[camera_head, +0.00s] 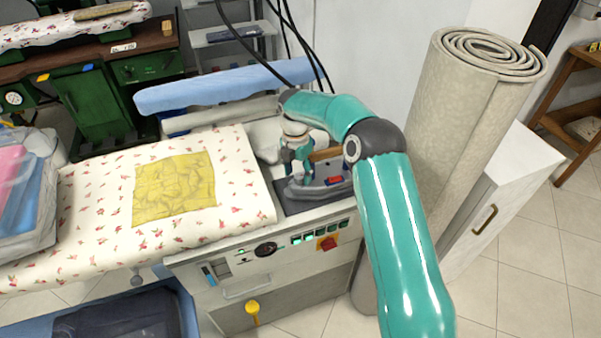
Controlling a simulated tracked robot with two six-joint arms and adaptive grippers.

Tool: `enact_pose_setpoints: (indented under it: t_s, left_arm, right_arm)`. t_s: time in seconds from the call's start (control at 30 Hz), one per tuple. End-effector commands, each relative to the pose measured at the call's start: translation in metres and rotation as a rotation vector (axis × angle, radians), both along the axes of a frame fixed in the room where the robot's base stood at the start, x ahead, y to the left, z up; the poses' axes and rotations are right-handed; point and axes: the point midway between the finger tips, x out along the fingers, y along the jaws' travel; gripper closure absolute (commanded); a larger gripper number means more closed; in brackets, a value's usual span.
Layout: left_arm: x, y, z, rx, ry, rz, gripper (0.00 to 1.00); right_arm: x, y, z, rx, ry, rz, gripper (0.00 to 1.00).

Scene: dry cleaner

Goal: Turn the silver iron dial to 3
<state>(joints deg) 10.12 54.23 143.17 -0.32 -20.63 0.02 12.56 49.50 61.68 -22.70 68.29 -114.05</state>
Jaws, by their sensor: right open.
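A grey, silver-looking iron (308,190) seems to sit on the dark rest at the right end of the ironing table (100,215). A brown bar, perhaps its handle, and a small red part show beside my gripper. I cannot make out the iron's dial or its setting. My right gripper (293,178) is open and points down over the iron's left part. My wrist and arm hide some of the iron, and I cannot tell whether the fingers touch it. My left gripper is not in view.
The table front carries a black dial (265,249), lit switches and a red switch (327,243). A yellow cloth (175,188) lies on the floral cover. A blue sleeve board (220,86) stands behind. A rolled carpet (455,130) and white cabinet (500,205) stand close on the right.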

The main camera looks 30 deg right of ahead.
Motion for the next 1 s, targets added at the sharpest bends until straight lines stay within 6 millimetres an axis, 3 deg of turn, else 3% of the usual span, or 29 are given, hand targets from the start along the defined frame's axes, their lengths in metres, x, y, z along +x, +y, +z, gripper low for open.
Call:
enact_pose_setpoints:
  t_s: [0.17, 0.43, 0.77, 0.83, 1.0]
  left_arm:
    - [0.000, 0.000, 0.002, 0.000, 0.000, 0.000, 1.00]
    - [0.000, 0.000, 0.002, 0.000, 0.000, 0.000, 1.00]
    - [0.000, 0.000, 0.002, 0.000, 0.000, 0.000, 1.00]
    - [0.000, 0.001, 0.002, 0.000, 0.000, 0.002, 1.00]
    - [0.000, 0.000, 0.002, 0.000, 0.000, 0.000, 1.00]
  right_arm:
    - [-0.001, 0.000, -0.011, 0.000, 0.001, 0.000, 0.44]
    - [-0.001, 0.000, -0.012, 0.000, 0.000, 0.000, 0.44]
    - [-0.001, 0.000, -0.012, 0.000, 0.000, 0.000, 0.97]
    - [-0.002, -0.010, -0.012, 0.000, 0.000, -0.006, 1.00]
    - [0.000, -0.001, -0.012, -0.002, 0.001, -0.008, 1.00]
